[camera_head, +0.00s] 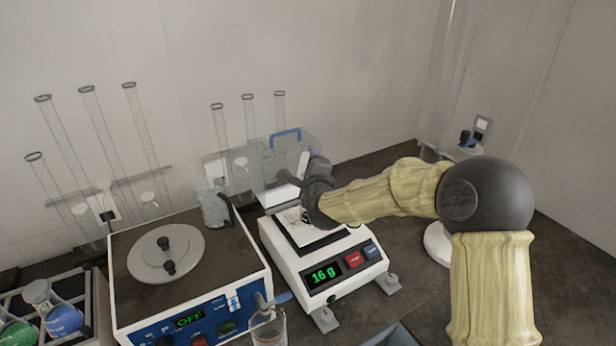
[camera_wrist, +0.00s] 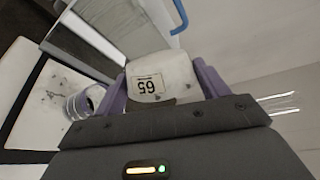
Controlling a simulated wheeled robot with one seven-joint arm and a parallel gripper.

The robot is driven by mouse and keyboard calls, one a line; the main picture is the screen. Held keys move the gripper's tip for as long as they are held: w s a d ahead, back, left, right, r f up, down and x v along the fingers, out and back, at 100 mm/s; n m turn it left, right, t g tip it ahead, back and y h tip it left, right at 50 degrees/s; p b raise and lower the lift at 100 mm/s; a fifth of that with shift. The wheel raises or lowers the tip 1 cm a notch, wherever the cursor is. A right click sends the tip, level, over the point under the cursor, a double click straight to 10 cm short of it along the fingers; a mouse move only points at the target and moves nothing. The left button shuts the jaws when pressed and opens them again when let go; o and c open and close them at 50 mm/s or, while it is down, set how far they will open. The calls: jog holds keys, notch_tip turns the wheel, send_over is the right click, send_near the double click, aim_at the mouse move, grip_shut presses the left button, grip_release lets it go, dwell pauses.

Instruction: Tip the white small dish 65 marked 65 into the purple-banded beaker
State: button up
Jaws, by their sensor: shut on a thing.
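In the wrist view, the white small dish (camera_wrist: 158,80) with its 65 label is between the purple fingers of my gripper (camera_wrist: 160,86), which is shut on it. The label reads upside down and the dish looks tilted. A small clear vessel with purplish bands (camera_wrist: 82,104), apparently the purple-banded beaker, is left of and apart from the dish, by the balance's white pan. In the head view my gripper (camera_head: 306,178) is above the back of the balance (camera_head: 315,268), and my wrist hides most of the pan. I cannot see what is inside the dish or vessel.
A clear box with a blue handle (camera_head: 285,135) is behind the balance. Tall glass cylinders (camera_head: 100,140) line the wall. A clear beaker (camera_head: 268,328) is in front.

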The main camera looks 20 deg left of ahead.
jog(key=shift+d+f+m+b, duration=0.2)
jog(key=shift+m+b, duration=0.2)
jog(key=shift+b, duration=0.4)
jog(key=shift+r, duration=0.15)
jog(key=a+r+n+p, duration=0.1)
jog(key=p, duration=0.3)
jog(key=shift+s+a+r+n+h, duration=0.1)
jog(key=shift+s+n+h, duration=0.05)
jog(key=shift+n+h, duration=0.25)
jog(key=shift+a+n+p, duration=0.2)
jog(key=shift+n+p, duration=0.3)
jog(key=shift+p, duration=0.2)
